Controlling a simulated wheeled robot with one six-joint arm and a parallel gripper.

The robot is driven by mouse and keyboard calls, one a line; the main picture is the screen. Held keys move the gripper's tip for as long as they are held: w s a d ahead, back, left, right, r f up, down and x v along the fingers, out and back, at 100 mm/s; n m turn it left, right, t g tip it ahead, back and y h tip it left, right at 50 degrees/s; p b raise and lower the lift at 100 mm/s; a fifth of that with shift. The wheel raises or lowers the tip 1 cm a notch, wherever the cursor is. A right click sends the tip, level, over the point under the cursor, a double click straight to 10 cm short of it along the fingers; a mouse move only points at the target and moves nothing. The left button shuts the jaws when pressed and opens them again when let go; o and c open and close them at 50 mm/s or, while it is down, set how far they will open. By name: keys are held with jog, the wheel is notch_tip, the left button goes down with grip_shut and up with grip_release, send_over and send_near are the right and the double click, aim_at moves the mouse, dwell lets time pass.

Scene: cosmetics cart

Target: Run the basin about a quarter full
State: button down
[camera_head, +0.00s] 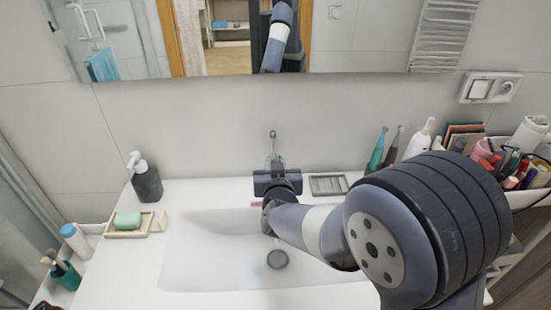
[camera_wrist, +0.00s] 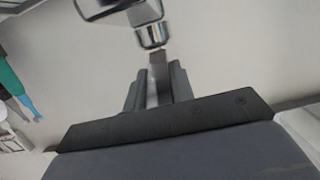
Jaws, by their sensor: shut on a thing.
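The white basin (camera_head: 215,250) is sunk in the white counter in the head view. Its drain (camera_head: 277,259) shows, and I see no water in it. The chrome tap (camera_wrist: 120,12) is at the top of the wrist view, which looks upside down, with a ringed collar toward my fingers. My gripper (camera_wrist: 157,85) is shut on a narrow grey piece at that collar, which looks like the tap lever (camera_wrist: 158,68). In the head view my gripper (camera_head: 273,163) is at the back of the basin and hides most of the tap. A thin upright tip (camera_head: 272,135) shows behind it.
A dark soap dispenser (camera_head: 147,184) and a green soap bar (camera_head: 128,221) on a dish stand left of the basin. A grey tray (camera_head: 328,185) and toothbrushes (camera_head: 377,150) are at right, near my arm. The mirror (camera_head: 350,40) is above.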

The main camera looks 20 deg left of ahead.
jog(key=shift+w+r+g+h+p, duration=0.15)
jog(key=shift+r+g+h+p, duration=0.45)
jog(key=shift+p, duration=1.5)
jog(key=shift+w+a+r+g+p, duration=0.1)
jog(key=shift+r+g+p, duration=0.15)
jog(key=shift+p, duration=0.5)
jog(key=shift+f, duration=0.15)
jog(key=c, duration=1.2)
grip_release()
jog(key=v, duration=1)
jog(key=shift+s+b, duration=0.25)
jog(key=shift+b, duration=0.05)
jog(key=shift+w, duration=0.1)
